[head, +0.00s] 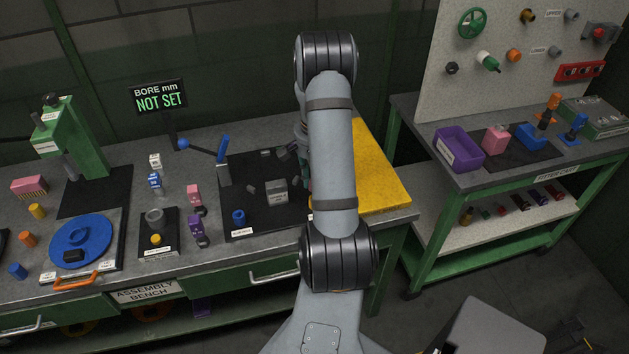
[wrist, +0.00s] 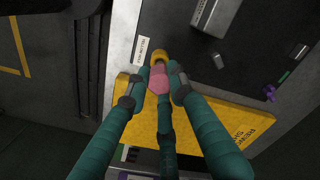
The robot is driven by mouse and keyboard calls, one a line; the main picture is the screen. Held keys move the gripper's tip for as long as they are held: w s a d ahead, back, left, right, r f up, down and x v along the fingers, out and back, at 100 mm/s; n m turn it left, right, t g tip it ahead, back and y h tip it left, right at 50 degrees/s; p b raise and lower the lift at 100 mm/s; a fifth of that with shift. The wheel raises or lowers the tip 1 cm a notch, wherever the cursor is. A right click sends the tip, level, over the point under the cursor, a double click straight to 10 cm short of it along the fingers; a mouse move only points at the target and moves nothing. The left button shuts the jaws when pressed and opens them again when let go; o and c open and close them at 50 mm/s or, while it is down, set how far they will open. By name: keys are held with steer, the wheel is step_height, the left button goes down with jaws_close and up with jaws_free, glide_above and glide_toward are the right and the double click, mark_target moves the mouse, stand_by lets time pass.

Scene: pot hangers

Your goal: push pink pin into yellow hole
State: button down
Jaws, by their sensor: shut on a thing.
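A yellow round piece (wrist: 161,57) sits just beyond the pin's end, on the bench beside a white label. The pin and the yellow piece look close together or overlapping; I cannot tell whether the pin is in a hole, and no hole opening shows. In the head view my arm hides the pin, and my gripper is mostly hidden behind it.
A yellow board (head: 380,180) lies at the bench's right end. A dark mat (head: 262,222) holds a grey block (head: 276,191) and a blue ring (head: 238,216). A blue-handled lever (head: 223,165) stands at its back left. A green cart (head: 480,190) stands to the right.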

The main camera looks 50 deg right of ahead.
steer(key=shift+f+b, duration=1.5)
steer(key=shift+f, duration=0.15)
steer(key=c, duration=1.5)
jaws_free()
steer(key=shift+o, duration=0.3)
step_height(320, 180, up, 12)
steer(key=shift+r, duration=0.1)
step_height(320, 180, down, 12)
steer(key=shift+f, duration=0.15)
steer(key=shift+r+p, duration=0.45)
steer(key=shift+r, duration=0.05)
